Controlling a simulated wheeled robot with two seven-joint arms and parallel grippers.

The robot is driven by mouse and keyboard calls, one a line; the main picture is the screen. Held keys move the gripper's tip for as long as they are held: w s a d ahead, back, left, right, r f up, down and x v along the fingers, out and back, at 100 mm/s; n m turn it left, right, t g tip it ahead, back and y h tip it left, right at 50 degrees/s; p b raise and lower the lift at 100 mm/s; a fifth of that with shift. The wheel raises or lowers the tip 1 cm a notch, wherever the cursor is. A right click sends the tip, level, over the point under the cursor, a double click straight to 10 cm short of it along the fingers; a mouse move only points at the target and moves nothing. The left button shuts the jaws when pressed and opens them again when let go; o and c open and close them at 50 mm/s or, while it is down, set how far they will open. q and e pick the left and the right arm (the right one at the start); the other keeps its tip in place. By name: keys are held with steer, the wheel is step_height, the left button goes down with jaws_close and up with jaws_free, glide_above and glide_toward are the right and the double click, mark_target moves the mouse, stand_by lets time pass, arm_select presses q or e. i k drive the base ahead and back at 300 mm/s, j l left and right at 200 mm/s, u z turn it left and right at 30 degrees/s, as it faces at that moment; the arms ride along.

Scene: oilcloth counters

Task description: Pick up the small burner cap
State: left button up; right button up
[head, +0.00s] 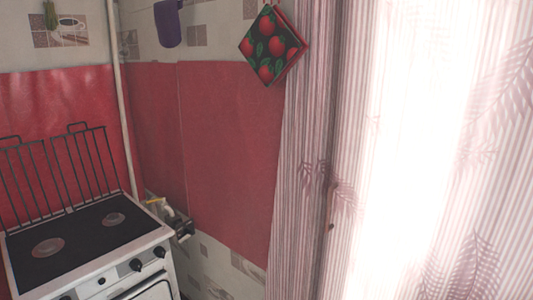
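A white stove with a dark top (80,244) stands at the lower left of the head view. Two round burner spots show on its top: a larger one (48,247) at the left and a smaller one (113,219) at the back right. I cannot tell whether either of them is a loose burner cap. Neither of my grippers is in view.
A dark wire rack (62,168) stands upright behind the stove top. A pipe with a valve (168,211) is beside the stove's right edge. Striped curtains (345,180) by a bright window fill the right side. A patterned potholder (272,46) hangs on the wall.

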mark_target(113, 215)
steer(key=i+j+u, duration=0.15)
steer(key=i+u, duration=0.25)
steer(key=i+j+u, duration=0.1)
steer(key=u, duration=0.25)
steer(key=i+u, duration=0.4)
